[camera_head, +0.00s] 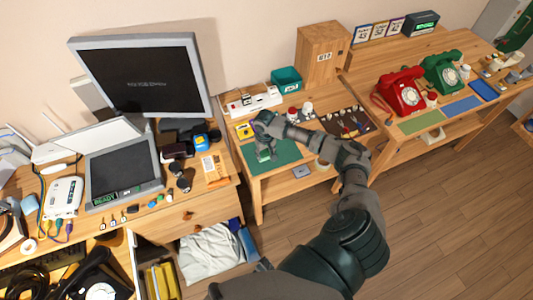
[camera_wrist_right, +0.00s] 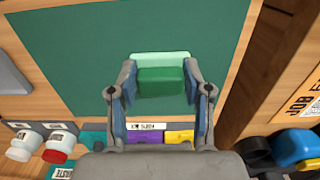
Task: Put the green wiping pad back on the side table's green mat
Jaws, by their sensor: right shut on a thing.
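The green wiping pad (camera_wrist_right: 160,82) is between the two fingers of my right gripper (camera_wrist_right: 160,76) in the wrist view, with a lighter green strip along its far edge. My right gripper (camera_head: 264,152) is shut on it, over the green mat (camera_head: 288,154) on the side table. The mat (camera_wrist_right: 85,50) fills much of the wrist view around the pad. I cannot tell whether the pad touches the mat. In the head view the gripper mostly hides the pad. My left gripper is not in view.
A yellow item (camera_head: 244,131) and a white power strip (camera_head: 252,101) lie behind the mat. A dark tray (camera_head: 345,121) with small parts is to its right. The monitor desk (camera_head: 225,190) stands left, across a narrow gap. Red (camera_head: 401,92) and green (camera_head: 441,73) phones stand farther right.

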